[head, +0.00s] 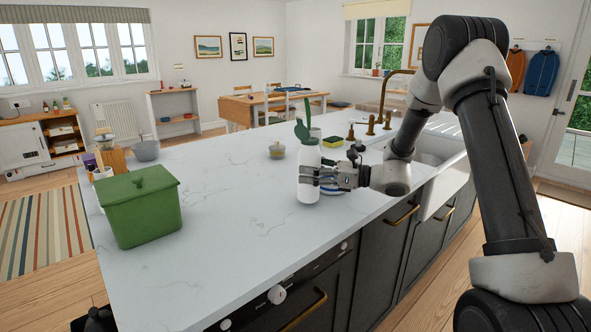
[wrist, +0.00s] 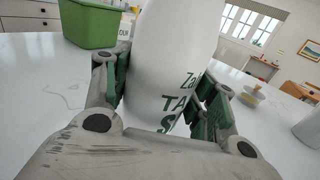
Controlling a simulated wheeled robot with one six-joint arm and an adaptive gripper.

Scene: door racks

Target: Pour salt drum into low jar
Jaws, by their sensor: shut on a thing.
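The salt drum (head: 309,178) is a white cylinder with dark green lettering. It looks upright at the counter's right part in the head view. My gripper (head: 328,178) is shut around its lower body from the right. The wrist view shows the drum (wrist: 165,60) filling the space between my fingers, its top out of frame. I cannot tell whether its base touches the counter. A small low jar (head: 277,149) with yellowish contents stands on the counter beyond and left of the drum, apart from it. It also shows at the right of the wrist view (wrist: 251,95).
A green lidded bin (head: 141,207) stands at the counter's left. A grey bowl (head: 146,150) is behind it. A cactus-like plant (head: 302,132), a yellow-green sponge (head: 333,141) and a brass tap (head: 388,95) are near the drum. The middle of the counter (head: 225,190) is clear.

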